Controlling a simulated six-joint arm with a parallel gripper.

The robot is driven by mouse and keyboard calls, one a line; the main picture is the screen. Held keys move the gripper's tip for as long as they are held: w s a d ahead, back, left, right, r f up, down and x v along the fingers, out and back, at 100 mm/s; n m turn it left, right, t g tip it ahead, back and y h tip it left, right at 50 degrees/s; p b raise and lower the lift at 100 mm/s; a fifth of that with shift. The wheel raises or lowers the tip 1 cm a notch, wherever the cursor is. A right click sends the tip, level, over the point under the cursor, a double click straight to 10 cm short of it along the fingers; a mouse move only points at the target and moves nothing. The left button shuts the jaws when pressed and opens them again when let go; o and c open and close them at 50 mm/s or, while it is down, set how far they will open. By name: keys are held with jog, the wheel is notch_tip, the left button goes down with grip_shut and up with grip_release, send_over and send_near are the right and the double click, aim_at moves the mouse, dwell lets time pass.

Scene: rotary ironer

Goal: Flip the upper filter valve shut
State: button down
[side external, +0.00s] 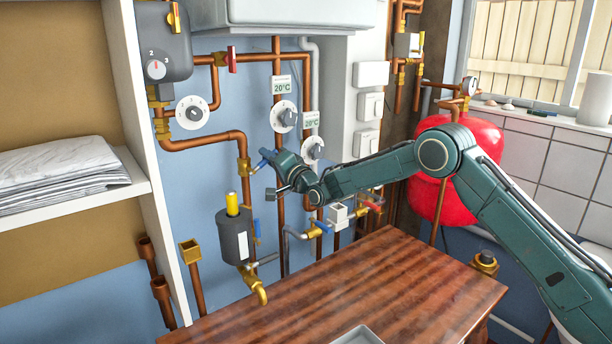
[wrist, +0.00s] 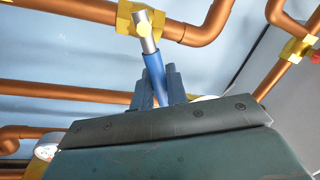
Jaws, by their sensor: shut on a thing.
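The upper filter valve (side external: 243,167) is a brass body on the copper pipe above the dark filter canister (side external: 234,240). Its blue lever (side external: 261,164) sticks out from the body towards my gripper (side external: 268,157). In the wrist view the brass valve body (wrist: 140,20) is at the top, with a silver stem and the blue handle (wrist: 152,66) running down from it. My gripper (wrist: 158,82) is shut on the blue handle, a finger on each side. The handle's lower end is hidden between the fingers. A second blue lever (side external: 257,229) sits beside the canister.
Dials (side external: 284,116) and copper pipes crowd the wall around my gripper. A red-handled valve (side external: 232,59) is higher up. A wooden table (side external: 380,285) stands below, mostly bare. A red tank (side external: 470,170) is behind my arm. A shelf with folded cloth (side external: 55,172) is at left.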

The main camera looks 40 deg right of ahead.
jog(key=shift+d+f+m+h, duration=0.1)
jog(key=shift+f+m+h, duration=0.3)
jog(key=shift+m, duration=0.75)
jog(key=shift+d+f+m+h, duration=0.2)
jog(key=shift+f+m, duration=0.35)
jog(key=shift+m, duration=0.65)
jog(key=shift+d+f+m+h, duration=0.1)
jog(key=shift+f+m+h, duration=0.35)
jog(key=shift+m, duration=0.7)
jog(key=c, duration=1.4)
grip_release()
jog(key=shift+c, duration=0.2)
jog(key=shift+s, duration=0.15)
jog(key=s+f, duration=0.2)
jog(key=s, duration=1.1)
jog(key=shift+f, duration=0.4)
jog(key=shift+s, duration=0.15)
jog(key=shift+r, duration=0.1)
